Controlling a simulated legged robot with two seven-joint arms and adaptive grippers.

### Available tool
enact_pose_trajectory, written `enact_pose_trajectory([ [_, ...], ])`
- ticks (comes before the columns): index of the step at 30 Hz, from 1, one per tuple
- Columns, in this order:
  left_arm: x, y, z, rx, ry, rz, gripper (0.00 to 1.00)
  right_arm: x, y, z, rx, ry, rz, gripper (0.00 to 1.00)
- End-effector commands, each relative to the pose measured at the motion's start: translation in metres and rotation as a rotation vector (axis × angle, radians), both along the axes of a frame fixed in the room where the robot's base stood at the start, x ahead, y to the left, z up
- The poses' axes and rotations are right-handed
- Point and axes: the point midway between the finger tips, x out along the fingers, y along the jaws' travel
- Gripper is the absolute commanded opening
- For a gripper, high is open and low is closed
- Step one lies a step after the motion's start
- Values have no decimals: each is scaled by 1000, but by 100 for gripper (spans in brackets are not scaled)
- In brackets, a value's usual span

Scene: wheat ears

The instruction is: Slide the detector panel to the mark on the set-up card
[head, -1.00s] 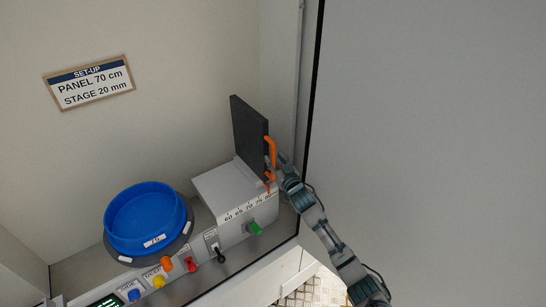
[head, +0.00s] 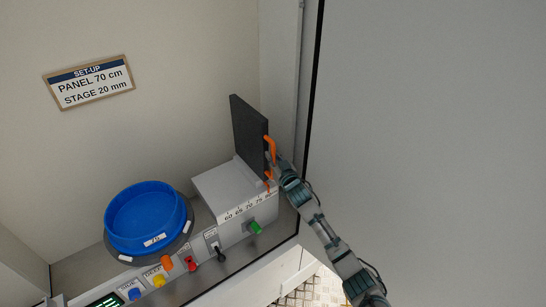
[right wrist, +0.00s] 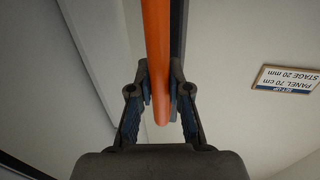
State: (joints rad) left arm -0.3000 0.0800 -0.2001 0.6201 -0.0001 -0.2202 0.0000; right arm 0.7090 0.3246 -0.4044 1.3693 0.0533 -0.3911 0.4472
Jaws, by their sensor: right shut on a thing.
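The dark detector panel (head: 249,136) stands upright at the right end of a light grey block with a printed scale (head: 243,208). An orange handle (head: 270,148) is on its right side, and an orange pointer (head: 267,186) is near the high end of the scale. The set-up card (head: 89,83) on the wall reads PANEL 70 cm, STAGE 20 mm. It also shows upside down in the right wrist view (right wrist: 287,79). My right gripper (head: 275,167) is shut on the orange handle, with its fingers on both sides of the bar (right wrist: 159,65). My left gripper is not in view.
A blue round tray (head: 145,212) sits on a turntable to the left of the block. A green knob (head: 255,227), a black lever (head: 219,254), and red, orange, yellow and blue controls line the front. A grey wall panel (head: 430,130) stands close on the right.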

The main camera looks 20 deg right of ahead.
Motion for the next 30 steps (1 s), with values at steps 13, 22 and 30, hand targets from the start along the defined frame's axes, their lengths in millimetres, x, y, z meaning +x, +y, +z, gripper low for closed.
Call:
enact_pose_trajectory([
  [13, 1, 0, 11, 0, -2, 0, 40, -32, 90, -1, 3, 3, 5, 0],
  [22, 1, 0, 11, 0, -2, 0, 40, -33, 92, -1, 1, 2, 2, 0],
  [30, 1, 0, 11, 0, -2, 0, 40, -33, 92, 0, 1, 1, 2, 43],
])
